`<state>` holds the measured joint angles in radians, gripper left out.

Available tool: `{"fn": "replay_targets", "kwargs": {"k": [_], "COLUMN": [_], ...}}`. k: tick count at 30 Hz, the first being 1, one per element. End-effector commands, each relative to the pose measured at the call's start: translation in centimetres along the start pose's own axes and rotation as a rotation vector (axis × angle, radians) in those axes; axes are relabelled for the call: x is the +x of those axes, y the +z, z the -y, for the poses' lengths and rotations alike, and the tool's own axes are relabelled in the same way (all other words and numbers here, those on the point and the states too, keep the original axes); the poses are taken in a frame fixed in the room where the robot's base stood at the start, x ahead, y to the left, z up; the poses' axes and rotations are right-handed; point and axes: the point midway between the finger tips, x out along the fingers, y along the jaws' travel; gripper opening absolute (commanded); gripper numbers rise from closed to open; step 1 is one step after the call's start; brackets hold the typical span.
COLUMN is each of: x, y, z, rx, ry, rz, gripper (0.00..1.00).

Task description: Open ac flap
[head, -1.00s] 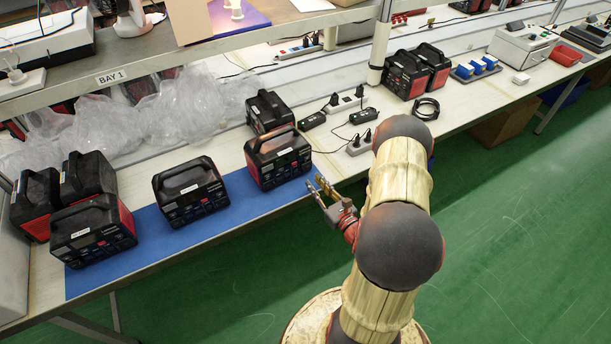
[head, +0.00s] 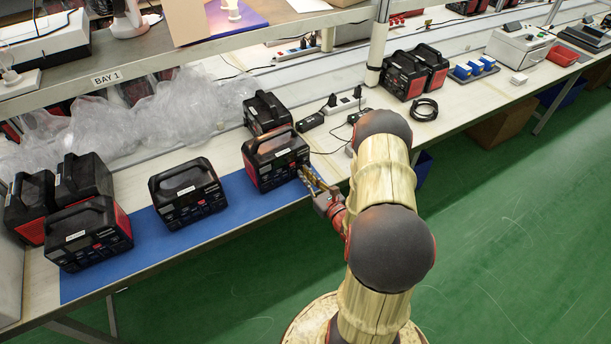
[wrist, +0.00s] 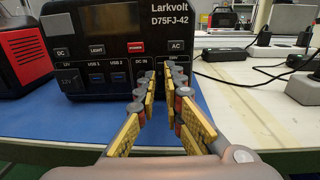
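A black power station with red sides (head: 272,158) stands at the right end of the blue mat. Its front fills the upper middle of the wrist view, marked Larkvolt D75FJ-42 (wrist: 110,30). The AC button (wrist: 176,46) is at the front's upper right. The area below it, where an AC flap could be, is mostly hidden behind my fingers, so I cannot tell the flap's state. My gripper (wrist: 172,84) is partly open, with a narrow gap between the yellow-padded fingers. In the head view my gripper (head: 311,180) is close to the station's right front; contact is unclear.
Another station (head: 187,193) stands left on the blue mat (head: 240,194), with several more further left and one behind. Chargers and cables (head: 310,122) lie to the right. Clear wrap (head: 150,125) lies behind. The bench's front edge runs beneath my gripper.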

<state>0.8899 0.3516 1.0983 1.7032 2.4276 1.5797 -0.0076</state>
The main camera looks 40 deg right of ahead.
Motion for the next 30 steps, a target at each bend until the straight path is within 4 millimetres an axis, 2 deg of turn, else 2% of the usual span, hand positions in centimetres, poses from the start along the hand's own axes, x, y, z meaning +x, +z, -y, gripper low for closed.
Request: {"fn": "replay_targets", "kwargs": {"k": [4,20,30], "x": [-0.01,-0.04,-0.63], "y": [0.00,-0.01,-0.07], "z": [0.00,0.04,0.85], "rx": [0.000,0.000,-0.001], "ry": [0.000,0.007,0.135], "rz": [0.000,0.000,0.001], "gripper": [0.00,0.00,0.00]}}
